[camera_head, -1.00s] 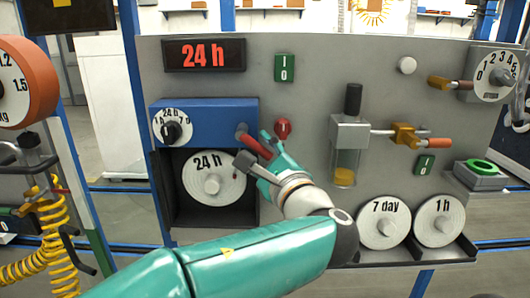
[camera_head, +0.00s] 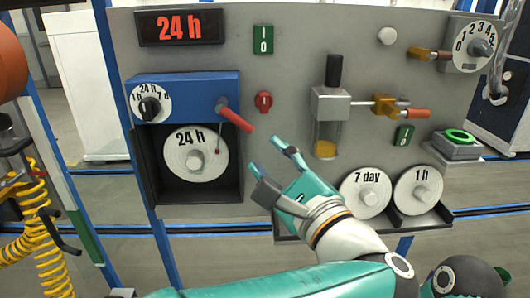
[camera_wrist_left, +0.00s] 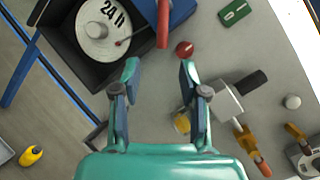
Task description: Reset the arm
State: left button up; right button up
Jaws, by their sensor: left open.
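My left gripper (camera_head: 268,163) is open and empty in front of the grey panel (camera_head: 300,30), below and right of the red-handled lever (camera_head: 236,119) on the blue box (camera_head: 195,92). In the left wrist view its two fingers (camera_wrist_left: 158,82) stand apart with nothing between them, and the red lever (camera_wrist_left: 163,25) is beyond the tips. The 24 h disc (camera_head: 195,155) sits in the dark open compartment under the blue box. A thin pointer with a red tip lies over the disc. My right gripper is not in view.
A red knob (camera_head: 264,102) is close above the left gripper. A cylinder with a black handle (camera_head: 334,70) and an orange-handled valve (camera_head: 416,113) are to the right. The 7 day disc (camera_head: 365,193) and 1 h disc (camera_head: 417,190) rest on the lower shelf. A yellow coiled hose (camera_head: 38,235) hangs at left.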

pick_arm(q)
jog(key=w+a+f+g+h, duration=0.15)
jog(key=a+f+g, duration=0.3)
jog(key=f, duration=1.35)
jog(key=a+f+g+h, duration=0.25)
jog(key=f+g, duration=0.35)
jog(key=f, duration=1.1)
jog(key=s+a+f+n+g+h, duration=0.3)
jog(key=s+f+n+h, duration=0.1)
jog(key=s+f+n, duration=0.6)
jog(key=s+a+f+n+g+h, duration=0.3)
jog(key=s+f+n, duration=0.6)
jog(key=f+n, duration=0.4)
notch_tip(320, 180, down, 3)
jog(key=shift+s+a+r+h, duration=0.2)
jog(key=shift+s+a+h, duration=0.15)
jog(key=shift+a+h, duration=0.35)
jog(key=shift+d, duration=0.1)
